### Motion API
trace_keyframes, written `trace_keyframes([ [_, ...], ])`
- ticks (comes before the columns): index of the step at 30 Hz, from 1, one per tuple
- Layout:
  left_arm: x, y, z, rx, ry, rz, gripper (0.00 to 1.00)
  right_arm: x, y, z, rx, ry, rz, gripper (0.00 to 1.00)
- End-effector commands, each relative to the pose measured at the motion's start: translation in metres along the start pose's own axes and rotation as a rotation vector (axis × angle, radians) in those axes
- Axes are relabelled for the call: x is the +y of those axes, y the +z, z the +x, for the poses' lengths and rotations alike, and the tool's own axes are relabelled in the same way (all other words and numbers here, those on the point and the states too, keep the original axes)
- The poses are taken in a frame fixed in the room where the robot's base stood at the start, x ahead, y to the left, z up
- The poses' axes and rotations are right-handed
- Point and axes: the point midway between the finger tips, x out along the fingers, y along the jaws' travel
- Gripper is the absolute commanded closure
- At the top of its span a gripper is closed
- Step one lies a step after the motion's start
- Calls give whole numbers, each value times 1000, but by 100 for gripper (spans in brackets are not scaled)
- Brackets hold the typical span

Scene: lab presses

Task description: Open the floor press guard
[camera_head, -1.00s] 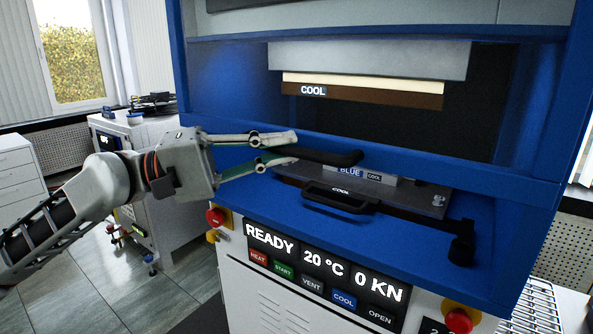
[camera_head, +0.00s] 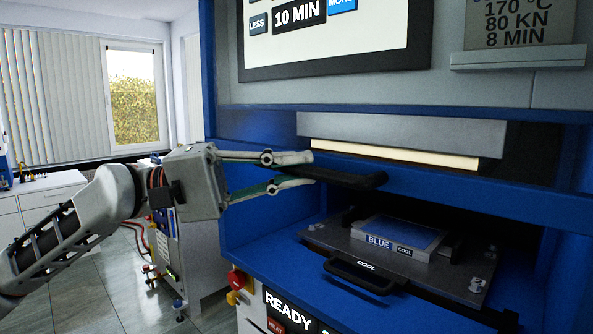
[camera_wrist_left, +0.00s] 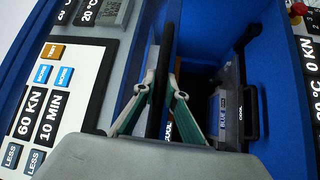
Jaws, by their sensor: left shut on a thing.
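The floor press guard is a blue-framed panel; its lower rail (camera_head: 450,198) crosses the press opening. A black bar handle (camera_head: 352,178) sticks out along that rail. My left gripper (camera_head: 312,169) is shut on the handle's left end, coming from the left. The left wrist view shows the dark bar (camera_wrist_left: 166,85) between the fingers. Below the rail there is an open gap, with a dark plate (camera_head: 335,238) and a mould labelled BLUE (camera_head: 400,236) visible inside. The plate's black handle (camera_head: 362,275) faces the front. My right gripper is not in view.
A touch panel (camera_head: 330,40) and a recipe card (camera_head: 520,25) are above the opening. A red stop button (camera_head: 236,279) and the READY display (camera_head: 290,312) are at lower left. A white bench unit stands left behind my arm, near the window (camera_head: 133,95).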

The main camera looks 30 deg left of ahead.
Motion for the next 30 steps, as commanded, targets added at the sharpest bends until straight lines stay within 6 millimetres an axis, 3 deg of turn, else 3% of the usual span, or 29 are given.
trace_keyframes([
  [3,2,-1,0,3,4,0,100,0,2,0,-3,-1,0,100],
  [4,2,-1,0,3,4,0,83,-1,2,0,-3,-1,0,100],
  [6,2,-1,0,2,3,0,71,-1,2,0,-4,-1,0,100],
  [20,0,-1,-4,2,1,-2,71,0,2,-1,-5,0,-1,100],
  [30,-1,-1,-27,2,-1,-2,71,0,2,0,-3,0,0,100],
])
